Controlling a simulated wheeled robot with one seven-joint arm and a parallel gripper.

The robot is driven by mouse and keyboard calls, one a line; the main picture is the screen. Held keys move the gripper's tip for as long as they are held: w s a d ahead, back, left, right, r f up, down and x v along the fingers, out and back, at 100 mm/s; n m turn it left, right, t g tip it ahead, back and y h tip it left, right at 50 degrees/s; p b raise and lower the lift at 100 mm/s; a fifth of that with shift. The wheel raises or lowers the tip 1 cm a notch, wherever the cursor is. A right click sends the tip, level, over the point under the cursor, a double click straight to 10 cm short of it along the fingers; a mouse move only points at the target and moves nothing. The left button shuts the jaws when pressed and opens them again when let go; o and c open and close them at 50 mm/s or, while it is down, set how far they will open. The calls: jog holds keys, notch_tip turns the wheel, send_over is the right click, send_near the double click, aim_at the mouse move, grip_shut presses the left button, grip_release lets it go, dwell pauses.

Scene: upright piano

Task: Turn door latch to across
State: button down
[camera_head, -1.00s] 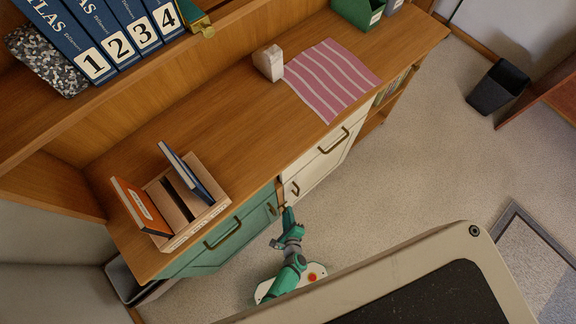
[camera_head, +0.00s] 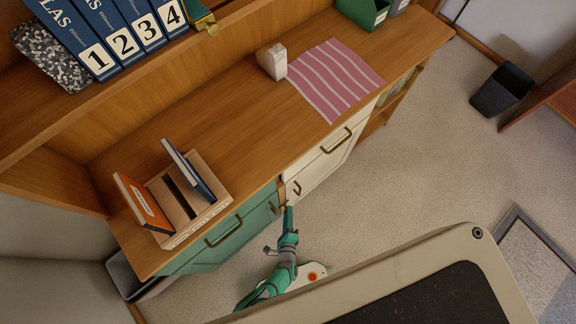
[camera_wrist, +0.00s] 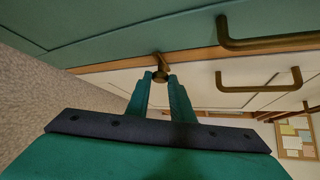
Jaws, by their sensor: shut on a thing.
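A small bronze door latch (camera_wrist: 160,68) sits by the wooden strip (camera_wrist: 120,64) between the teal door (camera_wrist: 130,25) and the cream door (camera_wrist: 195,82) in the wrist view. My gripper (camera_wrist: 161,77) is shut on it, with one teal finger on each side of its knob end. In the head view my gripper (camera_head: 288,209) reaches the cabinet front where the teal and cream fronts meet. The latch is too small there to read its angle.
Bronze bar handles stand out nearby, one on the teal front (camera_wrist: 265,42) and one on the cream front (camera_wrist: 260,88). The wooden counter (camera_head: 250,130) overhangs above, holding a book rack (camera_head: 190,205) and a striped cloth (camera_head: 335,80).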

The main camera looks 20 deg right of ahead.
jog(key=shift+w+a+r, duration=0.1)
jog(key=c, duration=1.6)
grip_release()
jog(key=v, duration=1.1)
